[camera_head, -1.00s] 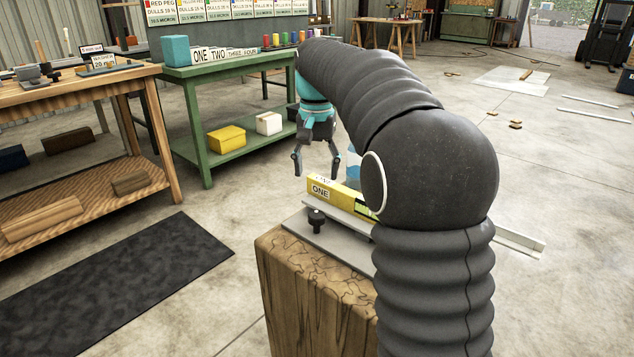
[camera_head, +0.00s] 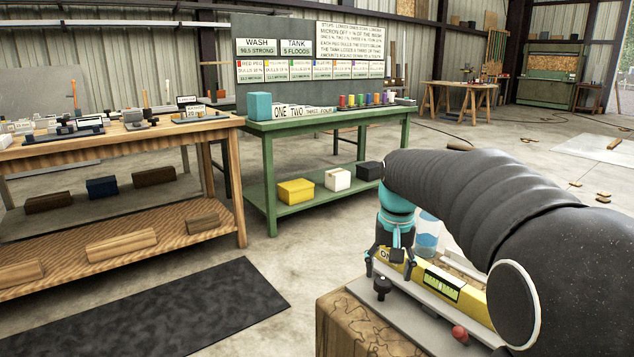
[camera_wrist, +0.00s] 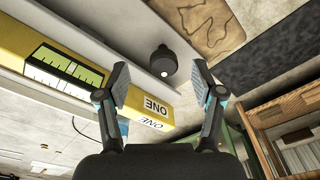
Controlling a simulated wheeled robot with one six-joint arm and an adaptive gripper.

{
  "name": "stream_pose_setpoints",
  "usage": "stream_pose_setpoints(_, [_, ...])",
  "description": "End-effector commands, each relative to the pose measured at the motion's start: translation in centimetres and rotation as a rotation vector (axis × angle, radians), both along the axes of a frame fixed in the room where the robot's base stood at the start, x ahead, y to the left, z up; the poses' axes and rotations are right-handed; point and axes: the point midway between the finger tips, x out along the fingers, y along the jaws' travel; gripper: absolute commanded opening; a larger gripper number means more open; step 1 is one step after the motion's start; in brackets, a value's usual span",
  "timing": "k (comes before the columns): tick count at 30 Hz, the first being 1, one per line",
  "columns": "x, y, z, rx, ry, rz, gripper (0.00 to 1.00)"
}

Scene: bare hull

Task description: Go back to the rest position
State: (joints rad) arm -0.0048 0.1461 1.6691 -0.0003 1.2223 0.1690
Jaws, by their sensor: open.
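My gripper (camera_head: 390,262) hangs at the end of my dark, ribbed arm, pointing down over the left end of a wooden block's top. It also shows in the wrist view (camera_wrist: 160,82), where its two fingers stand apart with nothing between them. A yellow bar marked ONE (camera_head: 440,283), with a green gauge face, lies on a pale rail close beside the gripper; it fills the left of the wrist view (camera_wrist: 75,70). A black knob (camera_head: 382,287) stands on the plate below the gripper. My arm hides part of the block and rail.
The wooden block (camera_head: 345,325) carries the plate, with a red knob (camera_head: 460,334) at its front. A blue-and-clear container (camera_head: 428,232) is behind the bar. A green table (camera_head: 268,165) and a wooden bench (camera_head: 120,150) stand behind. A black mat (camera_head: 160,315) lies on open floor.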

Motion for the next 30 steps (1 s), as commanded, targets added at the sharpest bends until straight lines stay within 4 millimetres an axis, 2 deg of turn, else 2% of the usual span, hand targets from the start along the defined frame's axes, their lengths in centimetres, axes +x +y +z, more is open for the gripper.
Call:
stream_pose_setpoints(1, [-1.7, 0.0, -0.1, -0.003, -0.016, 0.019, 0.67])
stream_pose_setpoints(12, [-13.6, -0.1, -2.0, -0.024, -0.149, 0.133, 0.67])
stream_pose_setpoints(21, [-22.5, -0.1, -3.9, -0.038, -0.253, 0.162, 0.67])
stream_pose_setpoints(25, [-25.4, -0.1, -4.3, -0.041, -0.29, 0.161, 0.67])
stream_pose_setpoints(30, [-26.8, -0.2, -3.2, -0.047, -0.358, 0.159, 0.67])
